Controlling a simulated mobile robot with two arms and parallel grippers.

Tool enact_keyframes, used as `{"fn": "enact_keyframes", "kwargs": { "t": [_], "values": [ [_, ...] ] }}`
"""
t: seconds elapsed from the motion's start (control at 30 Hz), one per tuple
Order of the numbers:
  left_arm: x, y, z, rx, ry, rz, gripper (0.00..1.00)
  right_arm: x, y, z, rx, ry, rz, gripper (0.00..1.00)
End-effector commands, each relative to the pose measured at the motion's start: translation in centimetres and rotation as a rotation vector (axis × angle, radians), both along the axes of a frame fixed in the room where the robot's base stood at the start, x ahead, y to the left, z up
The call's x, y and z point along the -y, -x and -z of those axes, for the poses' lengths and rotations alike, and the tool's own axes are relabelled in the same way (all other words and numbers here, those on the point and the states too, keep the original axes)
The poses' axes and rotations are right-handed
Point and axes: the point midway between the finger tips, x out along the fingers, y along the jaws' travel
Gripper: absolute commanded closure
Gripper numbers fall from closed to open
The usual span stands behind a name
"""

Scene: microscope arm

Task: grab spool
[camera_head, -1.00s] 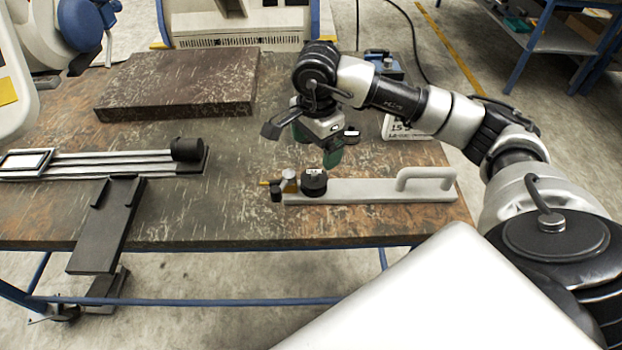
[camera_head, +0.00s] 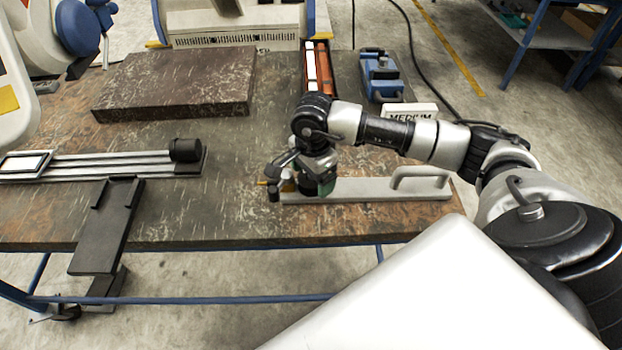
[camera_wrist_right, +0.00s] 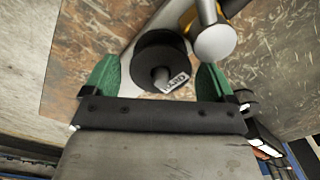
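The black spool (camera_wrist_right: 160,62) sits between the two green fingertips of my right gripper (camera_wrist_right: 155,80) in the right wrist view, with a small white label on it. Gaps show between the spool and both fingers, so the gripper is open around it. In the head view my right gripper (camera_head: 316,188) is low over the left end of a grey bar (camera_head: 365,190) with a handle, and it hides the spool there. My left gripper is in neither view.
A metal knob (camera_wrist_right: 215,42) stands close beside the spool. A dark stone slab (camera_head: 175,82) lies at the back left, and a rail device (camera_head: 110,163) lies at the left. A white sign (camera_head: 410,112) and a blue device (camera_head: 382,78) stand at the back right. The table's middle is clear.

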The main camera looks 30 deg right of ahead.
Motion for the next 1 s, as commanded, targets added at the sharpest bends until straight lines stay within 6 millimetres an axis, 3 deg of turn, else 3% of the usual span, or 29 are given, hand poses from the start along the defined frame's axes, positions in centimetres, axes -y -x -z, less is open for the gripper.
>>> {"fn": "enact_keyframes", "kwargs": {
  "t": [0.03,0.33,0.67,1.0],
  "values": [
    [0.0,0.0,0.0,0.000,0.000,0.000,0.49,0.0,0.0,0.0,0.000,0.000,0.000,0.22],
    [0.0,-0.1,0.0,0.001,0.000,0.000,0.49,0.0,0.0,-0.1,0.001,0.000,0.000,0.67],
    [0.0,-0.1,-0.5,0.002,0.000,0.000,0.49,0.0,-0.1,-0.8,0.002,0.000,0.000,0.67],
    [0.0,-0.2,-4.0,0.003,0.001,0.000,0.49,0.0,-0.1,-6.8,0.005,0.001,-0.001,0.67]
  ]
}}
